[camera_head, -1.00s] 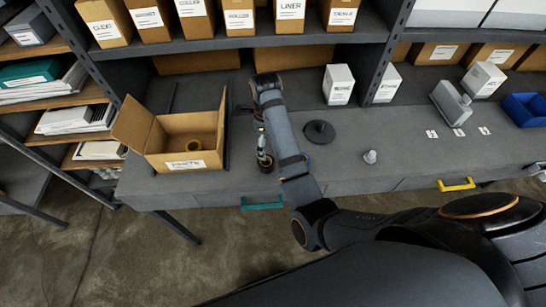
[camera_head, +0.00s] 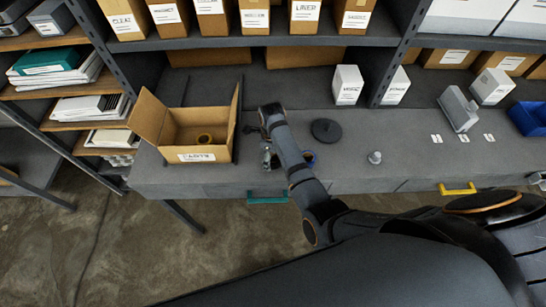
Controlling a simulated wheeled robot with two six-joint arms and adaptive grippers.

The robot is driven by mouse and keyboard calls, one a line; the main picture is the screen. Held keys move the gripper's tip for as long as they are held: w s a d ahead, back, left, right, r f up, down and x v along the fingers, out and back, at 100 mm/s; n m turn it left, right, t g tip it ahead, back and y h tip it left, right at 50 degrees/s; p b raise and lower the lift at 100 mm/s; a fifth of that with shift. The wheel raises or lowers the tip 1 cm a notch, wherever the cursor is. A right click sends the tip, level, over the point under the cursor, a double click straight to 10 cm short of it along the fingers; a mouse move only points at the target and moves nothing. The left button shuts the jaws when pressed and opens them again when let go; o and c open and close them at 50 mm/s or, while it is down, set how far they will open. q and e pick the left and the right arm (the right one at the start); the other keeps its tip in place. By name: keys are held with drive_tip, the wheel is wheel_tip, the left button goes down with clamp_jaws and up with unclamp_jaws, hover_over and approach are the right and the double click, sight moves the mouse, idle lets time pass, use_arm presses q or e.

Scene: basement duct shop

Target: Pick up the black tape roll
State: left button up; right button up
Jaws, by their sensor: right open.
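I cannot clearly make out the black tape roll; the spot under my right gripper is hidden by the gripper and wrist. My right gripper (camera_head: 269,160) is open, low over the front of the grey bench (camera_head: 400,150), just right of the cardboard box. Nothing shows held in it. A flat black round piece (camera_head: 326,130) lies right of my forearm, apart from the gripper; I cannot tell whether it has a hole. My left gripper is not in view.
A small grey cone-like piece (camera_head: 375,157) stands to the right. Shelves with labelled boxes rise behind. The bench between cone and cards is clear.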

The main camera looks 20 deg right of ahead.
drive_tip(key=shift+d+f, duration=0.15)
drive_tip(key=shift+f, duration=0.3)
